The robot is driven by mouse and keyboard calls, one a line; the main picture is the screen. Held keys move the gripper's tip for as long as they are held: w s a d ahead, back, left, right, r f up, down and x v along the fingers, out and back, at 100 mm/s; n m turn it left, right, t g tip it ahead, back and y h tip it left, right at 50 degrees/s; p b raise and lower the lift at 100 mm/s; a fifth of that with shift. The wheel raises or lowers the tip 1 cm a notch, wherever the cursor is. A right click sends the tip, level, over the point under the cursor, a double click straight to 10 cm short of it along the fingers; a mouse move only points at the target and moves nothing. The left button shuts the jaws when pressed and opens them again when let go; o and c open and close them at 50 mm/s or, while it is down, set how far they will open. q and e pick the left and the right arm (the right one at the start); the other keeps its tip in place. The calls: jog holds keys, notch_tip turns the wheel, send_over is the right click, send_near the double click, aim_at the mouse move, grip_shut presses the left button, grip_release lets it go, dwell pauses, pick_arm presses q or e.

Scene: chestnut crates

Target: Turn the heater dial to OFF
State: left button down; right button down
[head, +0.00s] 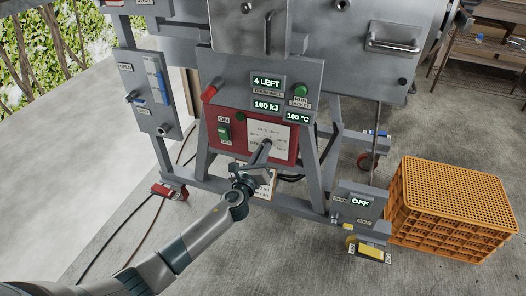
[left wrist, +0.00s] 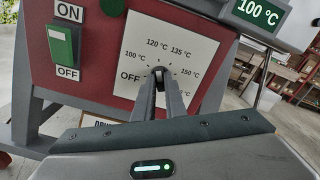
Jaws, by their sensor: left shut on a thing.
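The heater dial (left wrist: 158,71) is a small dark knob on a white scale plate (left wrist: 190,50) on the red panel. The plate reads OFF, 100, 120, 135 and 150 °C, with one more mark partly covered. My left gripper (left wrist: 160,84) is shut on the dial, its fingers on either side of it. In the head view my left gripper (head: 265,150) reaches up to the plate from below. The fingers hide most of the dial, so I cannot tell where it points. The temperature display (head: 298,116) reads 100 °C. My right gripper is not in view.
A green ON/OFF switch (head: 225,131) sits left of the plate. A grey box (head: 358,203) reading OFF stands lower right, beside an orange crate (head: 450,225). The floor at left is mostly clear.

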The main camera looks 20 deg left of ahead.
pick_arm(q)
jog(key=n+p, duration=0.1)
jog(key=n, duration=1.6)
jog(key=shift+a+f, duration=0.1)
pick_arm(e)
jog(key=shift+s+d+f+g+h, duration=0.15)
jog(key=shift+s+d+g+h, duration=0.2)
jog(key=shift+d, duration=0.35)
pick_arm(q)
jog(key=shift+n, duration=0.3)
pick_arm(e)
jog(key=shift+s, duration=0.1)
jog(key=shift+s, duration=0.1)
pick_arm(q)
jog(key=c, duration=1.8)
grip_release()
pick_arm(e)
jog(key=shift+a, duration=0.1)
